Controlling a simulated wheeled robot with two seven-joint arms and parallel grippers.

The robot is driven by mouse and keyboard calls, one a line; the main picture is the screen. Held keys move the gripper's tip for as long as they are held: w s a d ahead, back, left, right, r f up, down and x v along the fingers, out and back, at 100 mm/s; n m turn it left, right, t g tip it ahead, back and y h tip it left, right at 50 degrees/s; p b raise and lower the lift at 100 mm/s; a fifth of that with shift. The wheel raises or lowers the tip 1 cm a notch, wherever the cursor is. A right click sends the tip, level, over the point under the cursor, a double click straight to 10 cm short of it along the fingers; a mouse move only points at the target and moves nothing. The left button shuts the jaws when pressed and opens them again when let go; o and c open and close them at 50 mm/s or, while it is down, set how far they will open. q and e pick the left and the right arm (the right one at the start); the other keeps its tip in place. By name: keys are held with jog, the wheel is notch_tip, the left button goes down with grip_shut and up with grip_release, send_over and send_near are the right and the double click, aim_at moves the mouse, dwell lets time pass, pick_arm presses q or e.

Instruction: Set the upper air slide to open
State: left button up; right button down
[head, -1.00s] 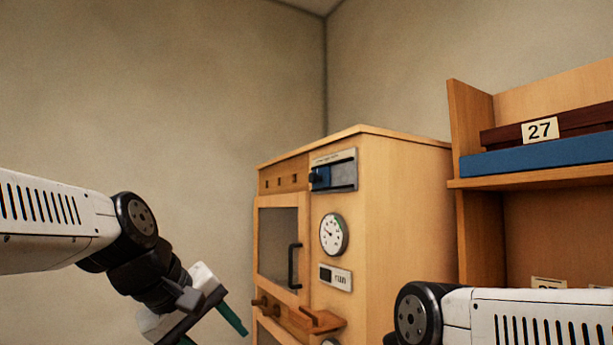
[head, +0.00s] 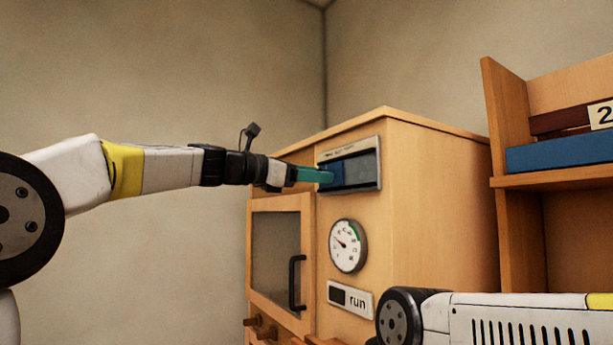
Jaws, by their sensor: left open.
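The upper air slide (head: 365,170) is a dark blue panel in a grey metal frame, high on the front of the wooden cabinet (head: 440,200). My left gripper (head: 328,176) is at the left end of the slide, its green fingers pointing right. The fingertips overlap the slide's left end in the picture; I cannot tell whether they touch it. The slide's blue knob is hidden or hard to make out behind them. My left gripper is open. My right arm (head: 480,318) shows at the lower right, with its gripper out of view.
Below the slide are a round dial (head: 347,246) and a "run" label (head: 350,299). A glazed door (head: 275,250) with a black handle (head: 297,283) is to the left. A shelf (head: 510,140) with a blue box (head: 560,152) stands at the right.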

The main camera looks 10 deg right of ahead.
pick_arm(q)
jog(key=shift+x, duration=0.75)
jog(key=shift+s, duration=0.1)
grip_shut()
dwell(0.8)
